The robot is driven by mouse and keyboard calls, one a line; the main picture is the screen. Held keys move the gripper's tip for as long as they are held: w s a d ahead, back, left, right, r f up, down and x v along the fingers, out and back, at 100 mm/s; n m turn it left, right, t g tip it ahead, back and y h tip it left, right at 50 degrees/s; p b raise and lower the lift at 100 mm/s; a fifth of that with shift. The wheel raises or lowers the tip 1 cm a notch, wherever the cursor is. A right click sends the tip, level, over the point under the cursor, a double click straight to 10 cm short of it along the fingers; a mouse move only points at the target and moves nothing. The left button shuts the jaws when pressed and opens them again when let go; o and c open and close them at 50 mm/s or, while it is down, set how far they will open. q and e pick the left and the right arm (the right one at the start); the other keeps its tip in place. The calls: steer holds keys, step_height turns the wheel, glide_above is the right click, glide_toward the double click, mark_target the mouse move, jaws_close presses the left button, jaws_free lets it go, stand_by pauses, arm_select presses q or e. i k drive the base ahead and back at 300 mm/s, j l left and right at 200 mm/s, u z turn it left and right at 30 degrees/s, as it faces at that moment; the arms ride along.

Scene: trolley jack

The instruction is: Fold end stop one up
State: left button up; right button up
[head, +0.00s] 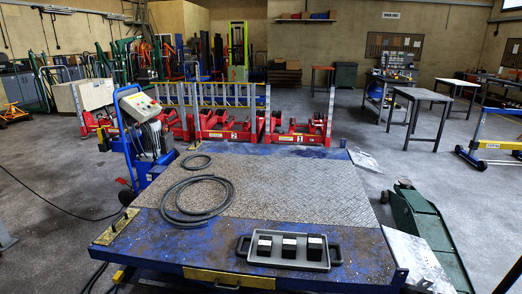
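A blue lift platform (300,189) with a tread-plate top fills the middle of the head view. A pale metal flap (416,262) lies flat at the platform's near right corner. A second, smaller pale flap (363,159) lies at the far right corner. Neither flap stands upright, and I see no label that tells which one is end stop one. Brass-coloured plates sit on the left edge, one near (119,227) and one far (194,146). Neither of my grippers is in view.
A grey tray (290,262) with several black blocks sits on the platform's near edge. A coiled hose (203,212) lies on its left part. A green trolley jack (422,224) stands close on the right. Red units numbered 1 (299,140) and 2 (233,126) stand behind.

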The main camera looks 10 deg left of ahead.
mark_target(111, 231)
steer(key=u, duration=1.4)
steer(key=i+j+z, duration=0.3)
steer(key=i+j, duration=0.15)
steer(key=i, duration=0.25)
steer(key=i+j+z, duration=0.3)
steer(key=i+j, duration=0.3)
steer(key=i+z, duration=0.15)
steer(key=i, duration=0.45)
